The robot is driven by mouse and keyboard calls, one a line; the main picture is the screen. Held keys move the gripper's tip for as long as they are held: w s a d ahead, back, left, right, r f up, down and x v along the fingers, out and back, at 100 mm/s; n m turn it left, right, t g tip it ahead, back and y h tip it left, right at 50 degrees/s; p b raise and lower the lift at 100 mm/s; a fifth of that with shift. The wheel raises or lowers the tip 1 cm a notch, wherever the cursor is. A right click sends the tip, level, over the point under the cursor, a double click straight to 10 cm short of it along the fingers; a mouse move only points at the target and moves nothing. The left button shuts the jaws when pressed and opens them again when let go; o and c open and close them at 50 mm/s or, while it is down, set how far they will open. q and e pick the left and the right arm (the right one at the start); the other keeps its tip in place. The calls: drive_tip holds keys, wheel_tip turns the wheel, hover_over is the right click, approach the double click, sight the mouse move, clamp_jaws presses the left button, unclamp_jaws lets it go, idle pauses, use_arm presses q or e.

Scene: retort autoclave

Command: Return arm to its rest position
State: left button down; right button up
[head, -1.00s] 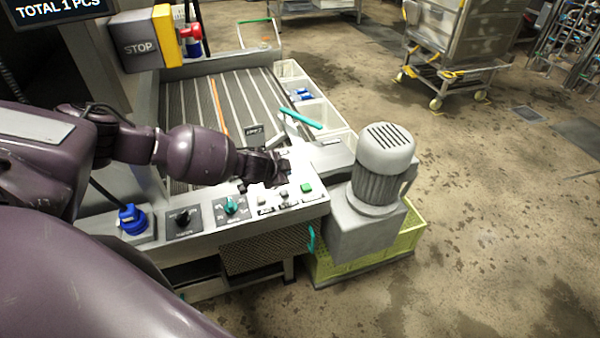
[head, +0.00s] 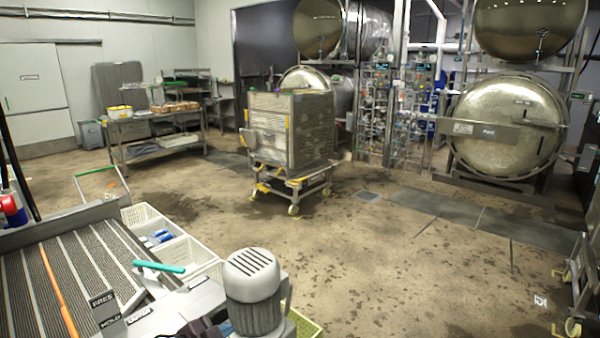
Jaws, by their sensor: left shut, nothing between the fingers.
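My left gripper (head: 207,328) shows only as a small dark purple piece at the bottom edge, left of the middle. It is shut and empty, by the end of the conveyor machine (head: 92,262) and just left of the grey motor (head: 254,290). The rest of my left arm is below the picture. The panel buttons are out of view. My right gripper is not in view.
White crates (head: 180,252) stand along the conveyor's right side. A wheeled rack trolley (head: 291,135) stands mid-floor. A work table (head: 150,118) and a round autoclave door (head: 507,125) are farther back. The centre floor is clear.

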use_arm(q)
drive_tip(key=s+a+f+n+y, duration=0.2)
drive_tip(key=s+a+f+n, duration=0.1)
drive_tip(key=s, duration=0.6)
drive_tip(key=s+a+f+n+y+b, duration=0.1)
drive_tip(key=s+a+f+n+y, duration=0.1)
drive_tip(key=s+a+f+n, duration=0.2)
drive_tip(key=s+a+f+n+y+b, duration=0.1)
drive_tip(key=s+f+n, duration=0.5)
drive_tip(key=s, duration=0.8)
drive_tip(key=a+f+y, duration=0.1)
drive_tip(key=a+f, duration=0.1)
drive_tip(key=shift+a+y, duration=0.35)
drive_tip(key=shift+y, duration=0.05)
